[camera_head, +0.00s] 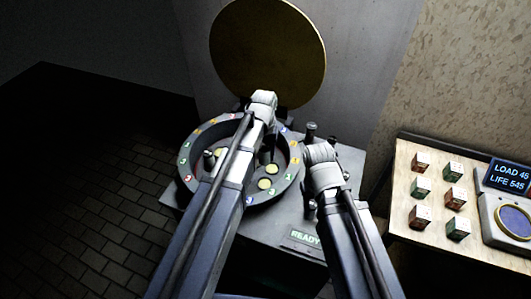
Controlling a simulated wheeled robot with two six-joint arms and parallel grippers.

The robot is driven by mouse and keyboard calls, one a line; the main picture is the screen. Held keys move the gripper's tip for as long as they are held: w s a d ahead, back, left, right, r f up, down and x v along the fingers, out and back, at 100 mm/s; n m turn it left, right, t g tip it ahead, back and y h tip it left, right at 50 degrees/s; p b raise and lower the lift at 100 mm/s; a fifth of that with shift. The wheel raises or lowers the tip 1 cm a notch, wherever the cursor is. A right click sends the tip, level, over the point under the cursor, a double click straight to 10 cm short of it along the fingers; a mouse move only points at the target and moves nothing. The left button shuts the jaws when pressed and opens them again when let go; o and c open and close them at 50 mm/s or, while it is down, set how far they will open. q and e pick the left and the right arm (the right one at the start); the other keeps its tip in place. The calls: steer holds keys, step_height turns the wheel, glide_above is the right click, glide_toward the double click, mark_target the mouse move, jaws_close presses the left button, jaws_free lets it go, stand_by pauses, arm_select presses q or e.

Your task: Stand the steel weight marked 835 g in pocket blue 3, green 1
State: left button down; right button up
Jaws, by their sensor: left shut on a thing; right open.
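A round grey bowl (185,178) with coloured numbers around its rim sits on a grey cabinet. Yellow discs (264,184) show on its floor, and a small dark weight (208,160) stands at its left side. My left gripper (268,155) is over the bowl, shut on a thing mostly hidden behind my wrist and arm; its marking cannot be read. My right gripper (311,200) is open beside the bowl's right edge, largely hidden by its wrist. Dark knobbed weights (311,131) stand on the cabinet behind my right wrist. No 835 g mark is legible, and pocket blue 3, green 1 cannot be picked out.
A large brass-coloured round lid (268,52) stands upright behind the bowl. A green READY sign (305,237) is on the cabinet front. At right, a pale table (400,200) holds several small boxes (455,197) and a display (509,176) reading LOAD 45, LIFE 545. Dark brick-patterned floor lies left.

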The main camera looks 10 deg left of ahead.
arm_select(q)
steer(key=shift+f, duration=0.15)
arm_select(e)
steer(key=shift+f, duration=0.1)
arm_select(q)
step_height(320, 180, down, 12)
steer(key=b, duration=1.2)
arm_select(e)
step_height(320, 180, down, 12)
steer(key=shift+f, duration=0.1)
arm_select(q)
steer(key=shift+f+b, duration=0.65)
steer(key=shift+b, duration=0.1)
arm_select(e)
steer(key=shift+f, duration=0.55)
arm_select(q)
steer(key=shift+c, duration=1.1)
jaws_free()
steer(key=shift+r, duration=0.15)
arm_select(e)
steer(key=shift+r, duration=0.1)
